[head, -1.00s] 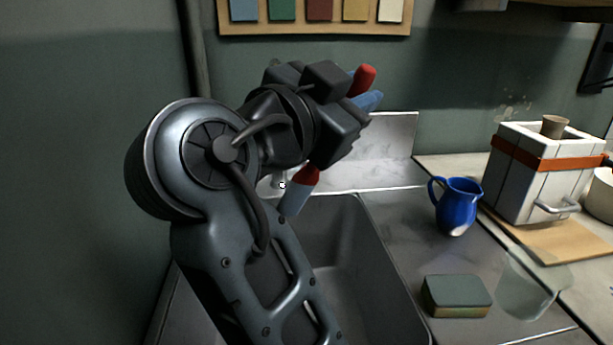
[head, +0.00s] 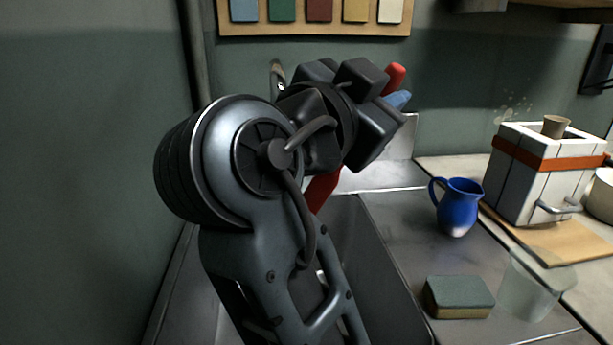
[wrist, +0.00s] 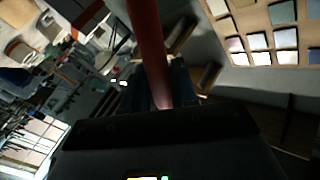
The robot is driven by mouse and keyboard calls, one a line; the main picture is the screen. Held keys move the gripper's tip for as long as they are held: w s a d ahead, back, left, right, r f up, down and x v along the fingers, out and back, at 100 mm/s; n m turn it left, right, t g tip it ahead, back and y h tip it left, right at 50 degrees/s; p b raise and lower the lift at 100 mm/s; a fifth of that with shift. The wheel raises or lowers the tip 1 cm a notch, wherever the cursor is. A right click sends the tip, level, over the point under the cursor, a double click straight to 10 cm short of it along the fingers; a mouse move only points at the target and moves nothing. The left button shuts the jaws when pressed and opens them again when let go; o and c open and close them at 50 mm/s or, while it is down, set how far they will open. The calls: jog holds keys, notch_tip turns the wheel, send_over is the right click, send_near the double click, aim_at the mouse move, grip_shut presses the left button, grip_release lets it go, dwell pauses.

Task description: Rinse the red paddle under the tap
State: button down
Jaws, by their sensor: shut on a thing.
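The red paddle passes through my gripper (head: 396,90). One red end (head: 395,76) shows beside the blue fingertips at the upper right of the head view, and a red part (head: 322,188) hangs below the gripper over the sink. In the wrist view, a long red length of the paddle (wrist: 149,50) runs down to the dark blue fingers, which are shut on it. A curved metal piece, which looks like the tap (head: 277,76), shows just behind my gripper. My arm hides its lower part, and I see no clear water stream.
The sink basin (head: 372,270) lies below my arm. On the counter to the right are a blue jug (head: 458,207), a sponge (head: 458,297), a clear cup (head: 530,287) and a white box with an orange band (head: 538,180). Colour tiles (head: 319,9) hang on the wall above.

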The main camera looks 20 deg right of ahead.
jog(key=s, duration=0.1)
jog(key=s+d, duration=0.1)
jog(key=s, duration=0.1)
jog(key=s+d, duration=0.1)
jog(key=s, duration=0.1)
dwell(0.4)
jog(key=shift+r, duration=0.1)
dwell(1.1)
jog(key=s+r+p, duration=0.1)
jog(key=p, duration=0.1)
jog(key=s+d+r+p, duration=0.1)
jog(key=s+r, duration=0.1)
jog(key=shift+d+p, duration=0.15)
jog(key=shift+p, duration=0.2)
jog(key=shift+r+p, duration=0.1)
jog(key=shift+p, duration=0.25)
jog(key=p, duration=0.4)
jog(key=shift+s+d+r, duration=0.1)
jog(key=shift+s+r, duration=0.15)
jog(key=p, duration=0.3)
jog(key=shift+s+d+r, duration=0.1)
jog(key=shift+s+r, duration=0.1)
jog(key=shift+s, duration=0.1)
jog(key=shift+s+d+f+p, duration=0.1)
jog(key=shift+s+f+p, duration=0.1)
jog(key=shift+p, duration=0.45)
